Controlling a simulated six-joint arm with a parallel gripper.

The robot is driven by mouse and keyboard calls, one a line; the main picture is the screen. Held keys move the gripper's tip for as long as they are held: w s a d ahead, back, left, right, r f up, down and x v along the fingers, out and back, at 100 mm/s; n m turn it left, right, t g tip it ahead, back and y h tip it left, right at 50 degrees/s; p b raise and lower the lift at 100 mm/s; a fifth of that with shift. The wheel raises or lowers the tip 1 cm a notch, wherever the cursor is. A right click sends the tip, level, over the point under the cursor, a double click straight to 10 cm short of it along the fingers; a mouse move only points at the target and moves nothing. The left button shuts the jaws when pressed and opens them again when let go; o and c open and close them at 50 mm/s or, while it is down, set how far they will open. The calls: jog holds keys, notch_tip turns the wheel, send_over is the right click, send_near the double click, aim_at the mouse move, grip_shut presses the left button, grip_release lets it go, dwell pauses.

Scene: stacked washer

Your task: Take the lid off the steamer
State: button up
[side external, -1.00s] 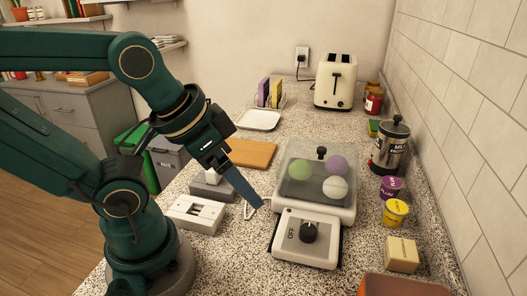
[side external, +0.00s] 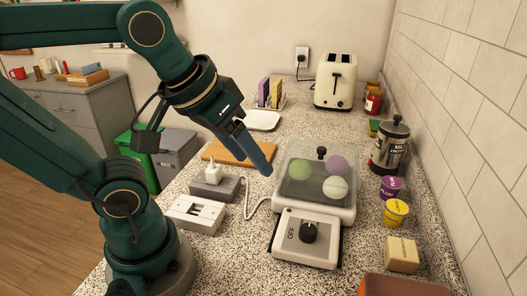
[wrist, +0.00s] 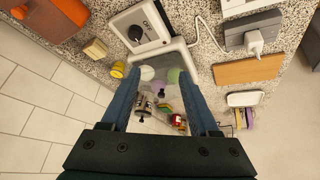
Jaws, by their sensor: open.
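The steamer (side external: 314,205) stands on the speckled counter. Its clear lid (side external: 300,200) is on, with a black knob (side external: 321,152) on top. Green, purple and white balls show through the lid. The front panel dial (side external: 308,232) is by the word OFF. My gripper (side external: 268,170) is open and empty, just left of the lid in the side view and apart from the knob. In the wrist view my two fingers (wrist: 159,78) are spread wide, with part of the lid and balls between them.
A white plug (side external: 213,173) stands in a grey socket block (side external: 213,188), its cord running towards the steamer. A cutting board (side external: 235,153) lies behind. A white switch box (side external: 195,213) is front left. A coffee press (side external: 389,150) and tubs (side external: 395,213) stand right of the steamer.

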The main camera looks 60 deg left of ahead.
jog(key=w+a+r+n+y, duration=0.1)
jog(key=w+a+r+n, duration=0.2)
jog(key=w, duration=0.4)
jog(key=n+g+y, duration=0.2)
jog(key=n, duration=0.1)
send_near(322, 148)
jog(key=w+a, duration=0.1)
jog(key=shift+g, duration=0.5)
jog(key=x, duration=0.6)
jog(key=shift+s+d+f, duration=0.1)
jog(key=shift+d+f, duration=0.2)
jog(key=shift+f, duration=0.15)
jog(key=shift+w+a+f, duration=0.15)
jog(key=shift+w+f, duration=0.05)
jog(key=shift+f, duration=0.4)
grip_shut()
